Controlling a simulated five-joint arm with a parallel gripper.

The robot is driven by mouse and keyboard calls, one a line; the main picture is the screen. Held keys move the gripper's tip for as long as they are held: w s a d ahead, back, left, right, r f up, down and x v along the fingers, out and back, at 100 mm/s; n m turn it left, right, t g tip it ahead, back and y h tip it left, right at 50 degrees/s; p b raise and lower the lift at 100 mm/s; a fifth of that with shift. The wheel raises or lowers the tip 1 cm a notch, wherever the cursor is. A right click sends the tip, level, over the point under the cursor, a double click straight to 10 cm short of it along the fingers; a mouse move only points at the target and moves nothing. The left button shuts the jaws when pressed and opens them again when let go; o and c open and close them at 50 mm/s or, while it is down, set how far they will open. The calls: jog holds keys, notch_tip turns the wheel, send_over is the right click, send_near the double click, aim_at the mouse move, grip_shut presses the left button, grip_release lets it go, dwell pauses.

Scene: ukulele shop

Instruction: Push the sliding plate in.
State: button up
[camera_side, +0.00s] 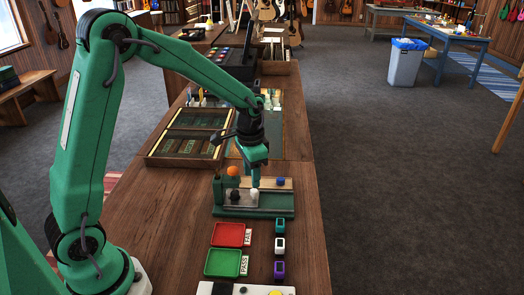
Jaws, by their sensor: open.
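A small green fixture (273,212) stands on the wooden bench. A pale tan plate (268,184) lies along its back part, with a blue knob (281,181) near its right end; this looks like the sliding plate. An orange ball (233,170) sits at the fixture's upper left. A black knob (235,195) and a whitish cylinder (253,198) are at its front. My gripper (256,182) points down over the middle of the fixture, left of the blue knob. It is open and appears empty. Whether its tips touch the plate cannot be told.
A red tray (229,235) and a green tray (223,263) with labels lie in front. Several small coloured devices (279,245) line the right. A partitioned wooden box (188,138) is behind to the left. The bench's right edge is close to the fixture.

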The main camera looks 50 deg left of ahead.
jog(key=shift+r, duration=1.35)
jog(key=shift+s+r, duration=0.1)
jog(key=shift+s+r, duration=0.1)
jog(key=shift+r, duration=0.15)
jog(key=s+d+r+n+t, duration=0.1)
jog(key=s+r+t, duration=0.1)
jog(key=s+r, duration=0.4)
jog(key=s+d+r+n+t, duration=0.1)
jog(key=s+r, duration=0.5)
jog(key=s, duration=0.7)
jog(key=shift+s+d+n+t, duration=0.2)
jog(key=shift+s+n+t, duration=0.2)
jog(key=shift+n+t, duration=0.6)
